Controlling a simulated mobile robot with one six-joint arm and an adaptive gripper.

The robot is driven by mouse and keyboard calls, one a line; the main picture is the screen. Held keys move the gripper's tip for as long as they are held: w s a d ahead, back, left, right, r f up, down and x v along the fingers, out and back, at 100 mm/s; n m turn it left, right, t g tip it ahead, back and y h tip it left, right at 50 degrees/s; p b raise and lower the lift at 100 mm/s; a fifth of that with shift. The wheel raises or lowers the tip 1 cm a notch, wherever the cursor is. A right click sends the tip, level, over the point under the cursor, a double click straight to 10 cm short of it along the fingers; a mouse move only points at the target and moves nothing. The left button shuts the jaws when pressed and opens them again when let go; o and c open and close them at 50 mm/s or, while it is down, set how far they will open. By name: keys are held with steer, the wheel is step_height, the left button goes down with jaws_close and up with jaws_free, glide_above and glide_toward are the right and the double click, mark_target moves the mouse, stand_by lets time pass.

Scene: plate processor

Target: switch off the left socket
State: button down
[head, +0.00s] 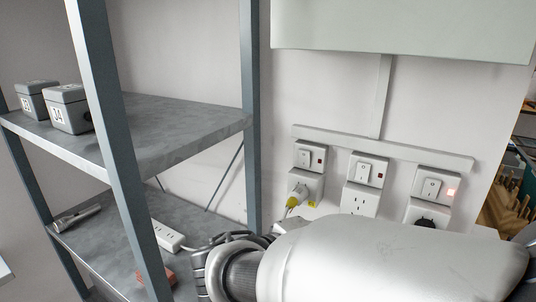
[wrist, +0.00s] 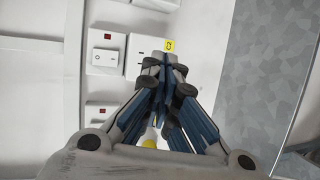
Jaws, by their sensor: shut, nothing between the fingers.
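The left socket (head: 308,156) is on the wall in the head view, with a white rocker switch and a dark red indicator. A yellow plug (head: 296,195) sits in the outlet below it. In the wrist view, the picture is turned sideways; the left socket's switch (wrist: 101,116) is at the lower left, and the yellow plug (wrist: 149,143) is partly hidden behind the fingers. My gripper (wrist: 166,62) is shut and empty, its tips over the area beside the middle socket. In the head view my arm largely hides it.
The middle socket (head: 364,170) has a dark indicator; the right socket (head: 431,187) has a lit one and a black plug. A metal shelf (head: 190,125) stands at the left, with grey boxes (head: 68,108) and a power strip (head: 166,236).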

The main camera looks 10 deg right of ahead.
steer(key=w+a+r+n+t, duration=0.2)
steer(key=w+a+t, duration=0.1)
steer(key=a, duration=0.3)
steer(key=w+a+r+n+t+y, duration=0.1)
steer(key=w+a+r+n+t, duration=0.1)
steer(key=w+a+t, duration=0.2)
steer(key=a, duration=0.3)
steer(key=shift+w+a+r+t+p, duration=0.25)
steer(key=shift+w+t+p, duration=0.05)
steer(key=shift+p, duration=0.1)
steer(key=b, duration=0.2)
glide_toward(299, 151)
steer(key=x, duration=0.6)
steer(key=shift+w+f, duration=0.3)
steer(key=shift+w, duration=0.15)
steer(key=shift+d, duration=0.1)
steer(key=shift+p, duration=0.3)
